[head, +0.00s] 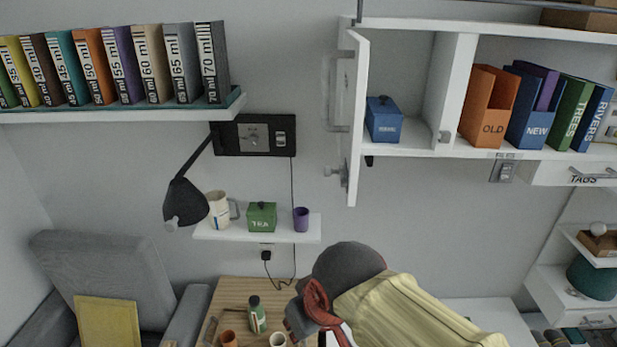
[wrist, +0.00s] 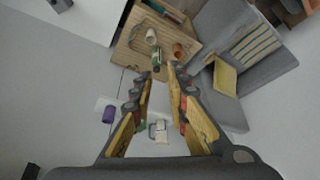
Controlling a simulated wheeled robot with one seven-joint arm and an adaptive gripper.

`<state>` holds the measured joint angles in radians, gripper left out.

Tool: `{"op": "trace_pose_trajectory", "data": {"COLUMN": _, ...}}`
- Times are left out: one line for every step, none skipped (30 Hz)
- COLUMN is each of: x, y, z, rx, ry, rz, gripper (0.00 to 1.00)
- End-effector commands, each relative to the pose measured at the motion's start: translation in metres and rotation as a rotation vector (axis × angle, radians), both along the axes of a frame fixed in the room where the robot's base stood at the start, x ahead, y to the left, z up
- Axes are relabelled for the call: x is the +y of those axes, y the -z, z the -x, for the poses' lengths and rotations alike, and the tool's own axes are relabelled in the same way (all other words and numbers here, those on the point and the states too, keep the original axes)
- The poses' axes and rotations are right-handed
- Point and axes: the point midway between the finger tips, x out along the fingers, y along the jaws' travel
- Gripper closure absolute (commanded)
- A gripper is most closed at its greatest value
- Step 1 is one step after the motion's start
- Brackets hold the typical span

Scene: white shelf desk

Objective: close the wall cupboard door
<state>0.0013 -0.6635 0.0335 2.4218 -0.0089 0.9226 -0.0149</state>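The wall cupboard (head: 400,145) is white and hangs at the upper right in the head view. Its door (head: 357,120) stands open, swung outward at the cupboard's left side, with a bar handle (head: 337,90) on its left face. A blue box (head: 384,120) sits inside the open compartment. My gripper (wrist: 160,72) shows in the wrist view with its two fingers apart and nothing held between them. In the head view my arm is below the door, and the fingers cannot be made out clearly. I cannot make out the door in the wrist view.
A small shelf (head: 257,230) with a mug, green box and purple cup (head: 301,219) is left of the door. A black lamp (head: 186,200) hangs beside it. A wooden table (head: 240,292) with a bottle and cups lies below.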

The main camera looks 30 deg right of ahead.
Motion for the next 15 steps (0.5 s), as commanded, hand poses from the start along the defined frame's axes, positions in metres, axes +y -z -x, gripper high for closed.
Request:
{"op": "trace_pose_trajectory", "data": {"x": 0.0, "y": -0.011, "z": -0.004, "rx": 0.008, "ry": -0.003, "rz": 0.003, "gripper": 0.89}}
{"op": "trace_pose_trajectory", "data": {"x": -0.001, "y": -0.015, "z": -0.006, "rx": 0.012, "ry": -0.005, "rz": 0.005, "gripper": 0.9}}
{"op": "trace_pose_trajectory", "data": {"x": -0.001, "y": -0.021, "z": -0.009, "rx": 0.018, "ry": -0.009, "rz": 0.008, "gripper": 0.92}}
{"op": "trace_pose_trajectory", "data": {"x": -0.001, "y": -0.025, "z": -0.011, "rx": 0.024, "ry": -0.013, "rz": 0.011, "gripper": 0.94}}
{"op": "trace_pose_trajectory", "data": {"x": -0.002, "y": -0.029, "z": -0.013, "rx": 0.031, "ry": -0.016, "rz": 0.013, "gripper": 0.96}}
{"op": "trace_pose_trajectory", "data": {"x": -0.002, "y": -0.037, "z": -0.017, "rx": 0.039, "ry": -0.022, "rz": 0.019, "gripper": 0.98}}
{"op": "trace_pose_trajectory", "data": {"x": -0.003, "y": -0.042, "z": -0.02, "rx": 0.047, "ry": -0.027, "rz": 0.022, "gripper": 1.0}}
{"op": "trace_pose_trajectory", "data": {"x": -0.003, "y": -0.048, "z": -0.023, "rx": 0.054, "ry": -0.032, "rz": 0.027, "gripper": 1.0}}
{"op": "trace_pose_trajectory", "data": {"x": -0.004, "y": -0.058, "z": -0.028, "rx": 0.063, "ry": -0.041, "rz": 0.033, "gripper": 1.0}}
{"op": "trace_pose_trajectory", "data": {"x": -0.005, "y": -0.066, "z": -0.033, "rx": 0.073, "ry": -0.049, "rz": 0.039, "gripper": 1.0}}
{"op": "trace_pose_trajectory", "data": {"x": -0.006, "y": -0.074, "z": -0.037, "rx": 0.085, "ry": -0.059, "rz": 0.046, "gripper": 1.0}}
{"op": "trace_pose_trajectory", "data": {"x": -0.007, "y": -0.087, "z": -0.045, "rx": 0.1, "ry": -0.073, "rz": 0.056, "gripper": 1.0}}
{"op": "trace_pose_trajectory", "data": {"x": -0.008, "y": -0.098, "z": -0.05, "rx": 0.114, "ry": -0.086, "rz": 0.065, "gripper": 1.0}}
{"op": "trace_pose_trajectory", "data": {"x": -0.01, "y": -0.109, "z": -0.057, "rx": 0.128, "ry": -0.102, "rz": 0.074, "gripper": 1.0}}
{"op": "trace_pose_trajectory", "data": {"x": -0.012, "y": -0.124, "z": -0.066, "rx": 0.152, "ry": -0.126, "rz": 0.089, "gripper": 1.0}}
